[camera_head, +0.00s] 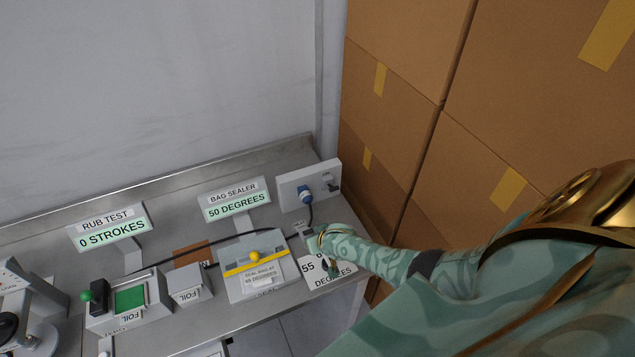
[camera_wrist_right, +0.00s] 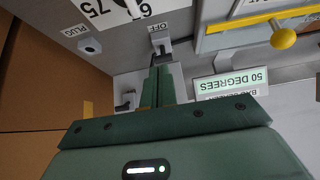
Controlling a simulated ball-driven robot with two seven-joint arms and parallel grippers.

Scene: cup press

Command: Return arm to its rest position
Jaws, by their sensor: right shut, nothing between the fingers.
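My right arm comes in from the right in the head view, in a green patterned sleeve. Its gripper (camera_head: 316,238) is low over the bench, at the right end of the bag sealer. In the right wrist view my right gripper (camera_wrist_right: 160,72) has its fingers together, with nothing between them. The fingertips point at a small switch (camera_wrist_right: 163,46) with an OFF label and look very close to it; I cannot tell whether they touch. My left gripper is in neither view.
The bag sealer (camera_head: 240,279) has a yellow bar and knob; its sign (camera_head: 236,205) reads 50 DEGREES. A grey box (camera_head: 293,188) with a blue plug stands behind the gripper. The rub test device (camera_head: 130,300) is at left. Cardboard boxes (camera_head: 400,100) rise on the right.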

